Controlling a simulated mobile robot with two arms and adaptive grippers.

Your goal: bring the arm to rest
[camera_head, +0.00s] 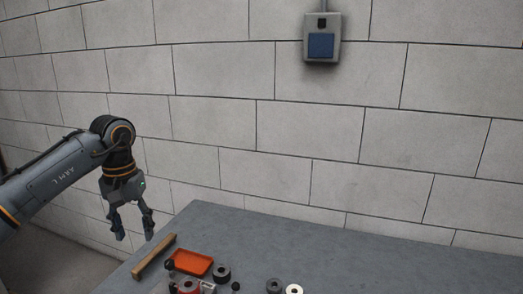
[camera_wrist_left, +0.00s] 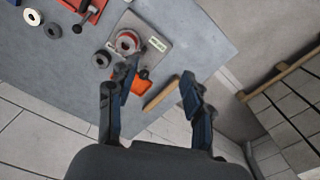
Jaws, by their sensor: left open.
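My left arm (camera_head: 60,170) comes in from the left in the head view, bent at the wrist so the hand points down. My left gripper (camera_head: 134,238) is open and empty, hanging beside the left edge of the grey table (camera_head: 330,250). In the left wrist view its two fingers (camera_wrist_left: 155,95) are spread apart, with a wooden bar (camera_wrist_left: 161,93) showing beyond and between them. Neither finger appears to hold anything. My right gripper is in neither view.
On the table are the wooden bar (camera_head: 154,256), an orange-red tray (camera_head: 192,262), a dark ring (camera_head: 222,273), a pale ring (camera_head: 294,289) and a red round part on a plate (camera_wrist_left: 127,42). A grey box with a blue panel (camera_head: 321,45) is on the block wall.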

